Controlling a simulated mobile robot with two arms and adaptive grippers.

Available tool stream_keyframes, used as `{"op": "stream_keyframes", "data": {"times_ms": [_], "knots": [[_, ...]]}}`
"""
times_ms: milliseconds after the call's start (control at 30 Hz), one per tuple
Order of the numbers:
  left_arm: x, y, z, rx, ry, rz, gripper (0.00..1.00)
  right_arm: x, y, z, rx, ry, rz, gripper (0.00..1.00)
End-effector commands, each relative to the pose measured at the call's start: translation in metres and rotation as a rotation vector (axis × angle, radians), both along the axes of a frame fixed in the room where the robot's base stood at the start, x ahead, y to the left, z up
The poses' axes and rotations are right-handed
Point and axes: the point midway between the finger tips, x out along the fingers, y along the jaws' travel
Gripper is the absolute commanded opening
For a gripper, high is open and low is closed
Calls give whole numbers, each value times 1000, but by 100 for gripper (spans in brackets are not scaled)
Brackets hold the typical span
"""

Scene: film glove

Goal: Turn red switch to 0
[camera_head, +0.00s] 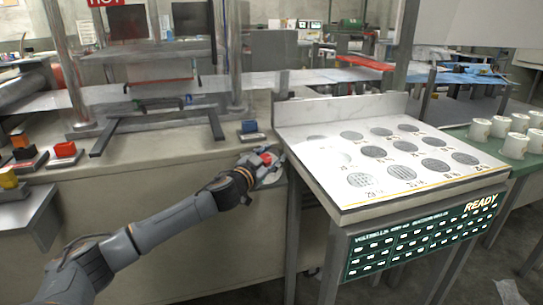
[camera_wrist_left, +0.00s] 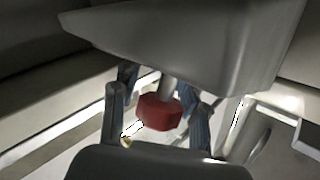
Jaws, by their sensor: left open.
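The red switch (camera_head: 266,158) shows as a small red knob on the front face of the beige bench, left of the white sample table. In the left wrist view the red knob (camera_wrist_left: 160,112) sits on a grey stem between the fingers. My left gripper (camera_head: 263,167) is at the switch, its fingers around the knob. In the left wrist view the gripper (camera_wrist_left: 158,118) is open, with gaps visible beside the knob. The switch's markings and plate are hidden or too small to read. My right gripper is not in view.
The white table (camera_head: 310,140) with round dark discs stands close on the right, its leg beside my gripper. Red (camera_head: 65,149) and yellow (camera_head: 8,178) blocks stand at left. White cups (camera_head: 480,130) are far right.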

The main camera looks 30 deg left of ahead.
Motion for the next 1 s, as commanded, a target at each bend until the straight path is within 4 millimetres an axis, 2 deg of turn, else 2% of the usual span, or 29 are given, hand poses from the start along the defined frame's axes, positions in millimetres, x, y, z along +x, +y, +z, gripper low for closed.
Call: {"op": "stream_keyframes", "data": {"times_ms": [200,400,433,1000], "knots": [[0,0,0,0,0,0,44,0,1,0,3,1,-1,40],[0,0,0,0,0,0,4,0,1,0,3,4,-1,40],[0,0,0,0,0,-1,0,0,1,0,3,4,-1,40],[0,-1,-1,0,2,-1,0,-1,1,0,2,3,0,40]]}}
